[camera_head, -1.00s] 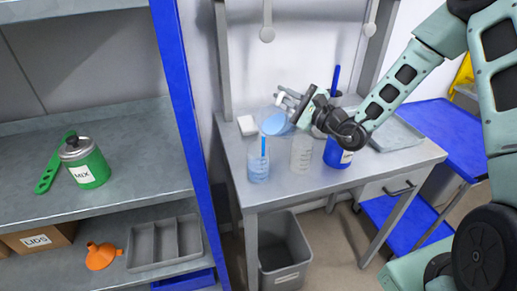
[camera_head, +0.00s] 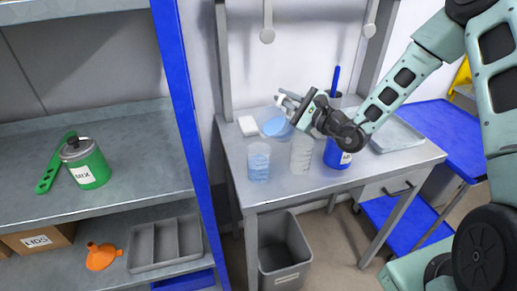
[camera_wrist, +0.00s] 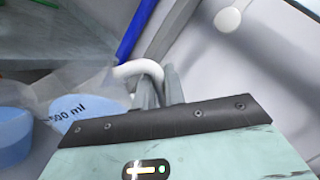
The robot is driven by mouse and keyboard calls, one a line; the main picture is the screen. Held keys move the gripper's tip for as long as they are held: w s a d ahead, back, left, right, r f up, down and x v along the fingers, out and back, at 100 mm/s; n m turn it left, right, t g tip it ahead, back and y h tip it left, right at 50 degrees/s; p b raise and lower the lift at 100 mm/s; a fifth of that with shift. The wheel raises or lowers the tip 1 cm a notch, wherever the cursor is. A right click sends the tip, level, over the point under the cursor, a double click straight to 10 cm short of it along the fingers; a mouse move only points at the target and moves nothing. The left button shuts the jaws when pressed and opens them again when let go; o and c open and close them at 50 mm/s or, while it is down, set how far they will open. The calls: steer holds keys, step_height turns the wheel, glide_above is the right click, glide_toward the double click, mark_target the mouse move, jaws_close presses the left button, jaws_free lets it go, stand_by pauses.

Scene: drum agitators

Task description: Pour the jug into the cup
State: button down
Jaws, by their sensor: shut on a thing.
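My gripper (camera_head: 291,103) is shut on the white handle (camera_wrist: 143,70) of the clear jug (camera_head: 277,125), holding it above the bench. The jug has blue liquid in it. In the wrist view the jug (camera_wrist: 82,108) shows a "500 ml" mark. A clear cup (camera_head: 258,163) with blue liquid stands upright on the bench, just below and left of the jug. No stream shows between them. In the wrist view a blue patch (camera_wrist: 12,138) at the left edge is probably the cup's liquid. The jug's exact tilt is hard to tell.
Another clear, marked vessel (camera_head: 301,156) stands right of the cup, with a blue container (camera_head: 337,154) beyond it. A white block (camera_head: 248,126) lies behind the cup. A grey tray (camera_head: 397,136) is at the right. A blue shelf post (camera_head: 186,110) rises at the left.

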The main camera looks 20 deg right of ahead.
steer(key=w+d+f+m+h+p, duration=0.2)
steer(key=w+d+m+p, duration=0.3)
steer(key=m, duration=0.5)
steer(key=shift+w+d+f+g+p, duration=0.25)
steer(key=shift+d+p, duration=0.35)
steer(key=shift+p, duration=0.45)
